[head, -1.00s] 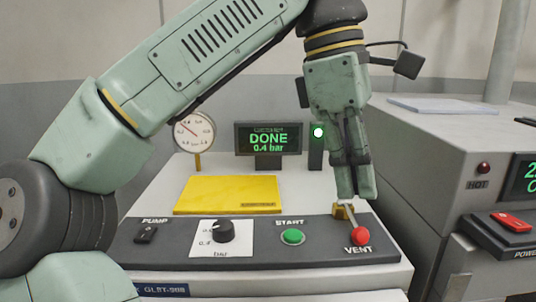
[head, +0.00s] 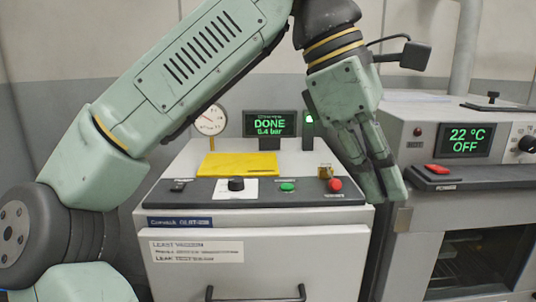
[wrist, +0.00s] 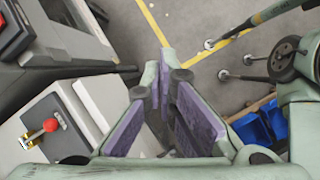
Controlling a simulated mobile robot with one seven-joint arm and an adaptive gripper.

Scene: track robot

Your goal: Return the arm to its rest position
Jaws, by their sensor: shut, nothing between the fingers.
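My arm reaches in from the left in the head view, bent over the bench machine (head: 180,245). My gripper (head: 388,190) points down at the machine's right front corner, shut and empty. It is to the right of the red vent knob (head: 335,184) and appears clear of it. In the wrist view, my gripper's purple-padded fingers (wrist: 162,75) hang above the floor, and the red knob (wrist: 50,125) is at lower left. The machine's display (head: 270,123) reads DONE 0.4 bar in green.
An oven-like unit (head: 425,215) stands on the right, its display (head: 465,140) reading 22 °C OFF. A yellow plate (head: 225,165) lies on the machine, behind its knob and buttons. A blue bin (wrist: 265,125) is on the floor at right in the wrist view. Floor shows beyond the fingers.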

